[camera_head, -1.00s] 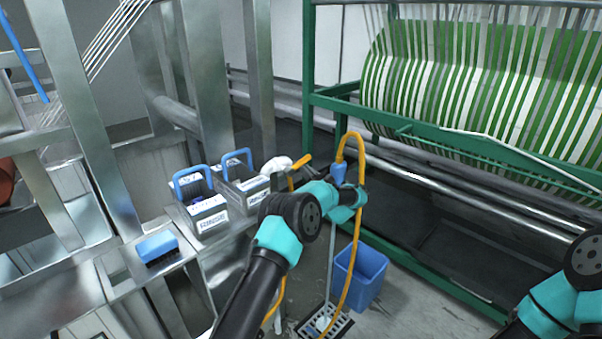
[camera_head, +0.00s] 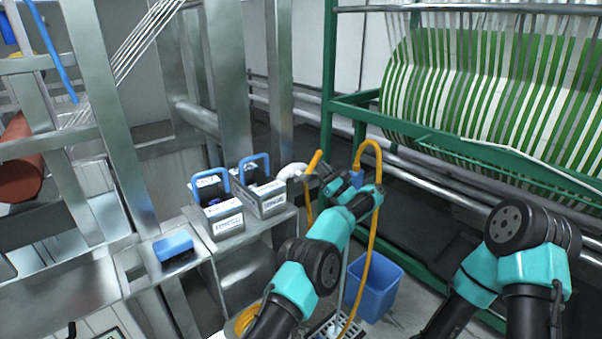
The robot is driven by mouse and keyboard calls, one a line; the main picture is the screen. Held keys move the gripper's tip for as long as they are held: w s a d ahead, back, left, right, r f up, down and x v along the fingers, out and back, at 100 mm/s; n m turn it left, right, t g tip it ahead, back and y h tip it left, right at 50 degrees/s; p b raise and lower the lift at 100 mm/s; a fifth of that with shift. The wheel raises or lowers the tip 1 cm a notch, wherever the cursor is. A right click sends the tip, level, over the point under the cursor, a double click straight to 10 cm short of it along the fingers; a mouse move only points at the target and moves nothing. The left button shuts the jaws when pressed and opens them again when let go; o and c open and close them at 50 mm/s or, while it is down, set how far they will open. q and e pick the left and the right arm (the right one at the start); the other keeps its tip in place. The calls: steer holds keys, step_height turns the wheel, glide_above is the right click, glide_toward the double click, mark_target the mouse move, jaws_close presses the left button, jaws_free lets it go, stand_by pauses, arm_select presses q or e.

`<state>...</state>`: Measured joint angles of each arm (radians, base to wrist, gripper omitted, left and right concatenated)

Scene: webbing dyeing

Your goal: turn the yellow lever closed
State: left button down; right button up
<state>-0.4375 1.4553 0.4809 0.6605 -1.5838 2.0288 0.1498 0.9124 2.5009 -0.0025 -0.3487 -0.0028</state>
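The yellow lever (camera_head: 314,161) stands at the end of the white pipe fitting (camera_head: 292,171), tilted up to the right. My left gripper (camera_head: 330,181) is dark and small, just below and to the right of the lever. My wrist partly hides the fingers, so I cannot tell whether they touch the lever or how far apart they are. My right arm shows at the lower right, but its gripper is outside the view.
A yellow hose (camera_head: 371,245) loops beside my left wrist. A blue bin (camera_head: 375,290) stands on the floor. Two grey boxes with blue handles (camera_head: 222,214) and a blue brush (camera_head: 173,246) sit on the metal ledge. A green frame (camera_head: 329,90) with striped webbing stands at the right.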

mark_target(317, 161)
arm_select(q)
steer(key=shift+s+a+r, duration=0.1)
steer(key=shift+r, duration=0.35)
steer(key=shift+s+a+r, duration=0.1)
steer(key=shift+r, duration=0.3)
steer(key=shift+s+a+r+n+g+y, duration=0.15)
steer(key=shift+r+n+g+y, duration=0.1)
steer(key=shift+n+g, duration=0.5)
steer(key=shift+s+a+r+n+g+y, duration=0.1)
steer(key=shift+n+g+y, duration=0.3)
steer(key=shift+n, duration=0.6)
steer(key=shift+s+a+r+n+g+y, duration=0.15)
steer(key=shift+r+n+g, duration=0.05)
steer(key=shift+n+g, duration=0.55)
steer(key=shift+s+a+r+n+g, duration=0.25)
steer(key=shift+n, duration=0.35)
steer(key=shift+s+a+r+n+g, duration=0.25)
steer(key=shift+n, duration=0.35)
steer(key=shift+d, duration=0.1)
steer(key=v, duration=1.7)
steer(key=shift+f, duration=0.2)
steer(key=shift+d, duration=0.1)
steer(key=shift+w, duration=0.15)
